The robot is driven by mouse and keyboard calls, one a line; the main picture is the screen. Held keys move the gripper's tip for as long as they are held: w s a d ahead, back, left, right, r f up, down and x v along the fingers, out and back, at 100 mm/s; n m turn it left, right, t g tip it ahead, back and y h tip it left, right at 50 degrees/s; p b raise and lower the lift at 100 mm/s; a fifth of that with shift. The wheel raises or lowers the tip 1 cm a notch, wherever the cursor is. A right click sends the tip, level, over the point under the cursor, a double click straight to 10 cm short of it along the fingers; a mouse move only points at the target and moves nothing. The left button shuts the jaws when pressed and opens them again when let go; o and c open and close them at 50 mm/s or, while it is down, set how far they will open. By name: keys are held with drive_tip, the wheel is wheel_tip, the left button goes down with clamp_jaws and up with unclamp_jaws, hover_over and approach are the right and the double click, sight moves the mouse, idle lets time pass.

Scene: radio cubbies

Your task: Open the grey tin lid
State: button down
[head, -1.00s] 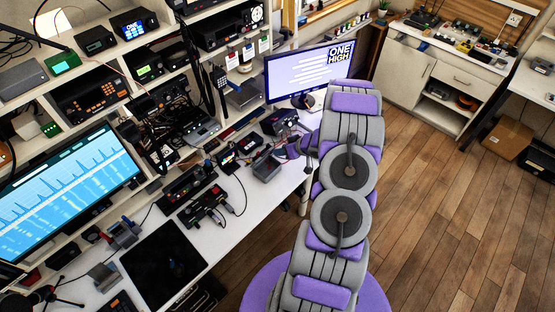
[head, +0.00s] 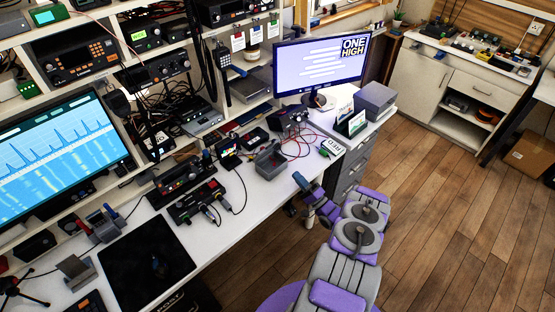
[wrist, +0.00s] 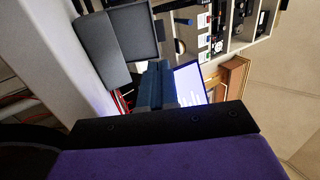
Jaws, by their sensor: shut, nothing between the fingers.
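A small dark grey tin (head: 271,163) sits on the white desk near its front edge in the head view. I cannot tell from its small size there how its lid stands. My gripper (head: 301,181) is to the right of it and nearer to me, by the desk edge, apart from the tin in the picture. In the wrist view the blue fingers of my gripper (wrist: 155,85) are together and empty. Beyond them is a dark grey boxy thing (wrist: 134,34), probably the tin, with a flat grey panel beside it. My gripper hides part of that scene.
A lighter grey box (head: 376,101) and a standing card (head: 350,124) are on the drawer unit at the desk's right end. A radio unit (head: 190,200) with cables is left of the tin. A monitor (head: 320,65) stands behind. The wooden floor (head: 440,215) on the right is clear.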

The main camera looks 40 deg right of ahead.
sight(272, 145)
drive_tip(key=shift+w+r, duration=0.1)
drive_tip(key=shift+w, duration=0.1)
drive_tip(key=b+x, duration=0.2)
drive_tip(key=x, duration=1.1)
drive_tip(key=shift+w+r+b, duration=0.15)
drive_tip(key=shift+b, duration=0.15)
drive_tip(key=shift+r, duration=0.1)
drive_tip(key=shift+w+r+g+p, duration=0.6)
drive_tip(key=shift+g+p, duration=0.25)
drive_tip(key=shift+g, duration=0.25)
drive_tip(key=shift+w+a+r+g+p, duration=0.2)
drive_tip(key=shift+w+r+g+p, duration=0.4)
drive_tip(key=shift+w+p, duration=0.25)
drive_tip(key=shift+w+f+g+h, duration=0.1)
drive_tip(key=shift+w+g+h, duration=0.05)
drive_tip(key=shift+g+h, duration=0.2)
drive_tip(key=shift+f, duration=0.15)
